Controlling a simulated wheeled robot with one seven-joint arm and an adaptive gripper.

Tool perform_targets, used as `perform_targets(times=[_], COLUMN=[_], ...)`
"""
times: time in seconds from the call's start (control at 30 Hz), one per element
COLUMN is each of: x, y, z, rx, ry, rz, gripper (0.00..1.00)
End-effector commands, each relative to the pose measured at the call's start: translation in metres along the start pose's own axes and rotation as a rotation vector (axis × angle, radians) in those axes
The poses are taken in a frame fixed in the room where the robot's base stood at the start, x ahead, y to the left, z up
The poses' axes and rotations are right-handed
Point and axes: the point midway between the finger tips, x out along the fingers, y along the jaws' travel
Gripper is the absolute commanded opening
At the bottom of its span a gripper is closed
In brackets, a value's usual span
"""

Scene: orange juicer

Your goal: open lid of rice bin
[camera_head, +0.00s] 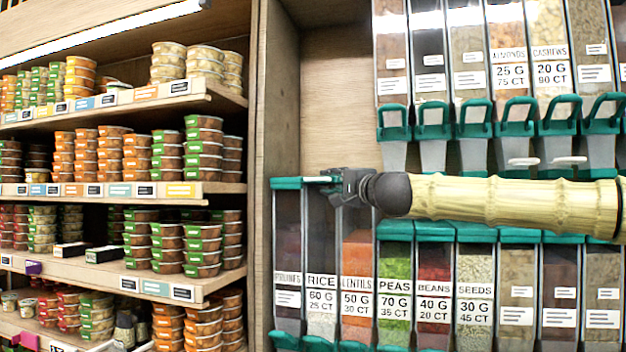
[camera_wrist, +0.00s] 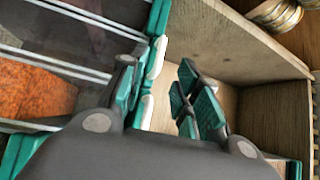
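The rice bin (camera_head: 321,265) is a clear upright bin labelled RICE in the lower row, second from the left. A teal lid edge with a pale tab (camera_head: 318,180) shows at its top, partly hidden by my gripper (camera_head: 332,178). My gripper is at the top front of the rice and lentils bins. In the wrist view my gripper (camera_wrist: 157,78) is open, its two fingers well apart. Teal lid parts with white tabs (camera_wrist: 156,56) lie beside the left finger and partly in the gap. I cannot tell whether a finger touches the lid.
The lentils bin (camera_head: 356,255) and peas bin (camera_head: 395,280) stand to the right. The leftmost bin (camera_head: 287,245) stands beside a wooden upright (camera_head: 267,120). Upper dispensers (camera_head: 470,60) with teal handles hang above my arm. Shelves of stacked tubs (camera_head: 110,190) fill the left.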

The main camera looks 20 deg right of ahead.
Motion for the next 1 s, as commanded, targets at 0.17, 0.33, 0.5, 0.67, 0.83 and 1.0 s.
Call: perform_targets(times=[0.17,0.33,0.5,0.67,0.83,1.0], x=[0.023,0.044,0.061,0.071,0.076,0.076], y=[0.0,-0.001,0.0,0.0,0.001,0.001], z=[0.002,0.003,0.004,0.004,0.004,0.004], rx=[0.0,-0.001,-0.001,0.0,0.0,0.0], ry=[-0.002,-0.004,-0.005,-0.005,-0.004,-0.005], rz=[0.002,0.001,0.002,0.001,0.001,0.001], gripper=[0.32,0.32,0.32,0.32,0.32,0.32])
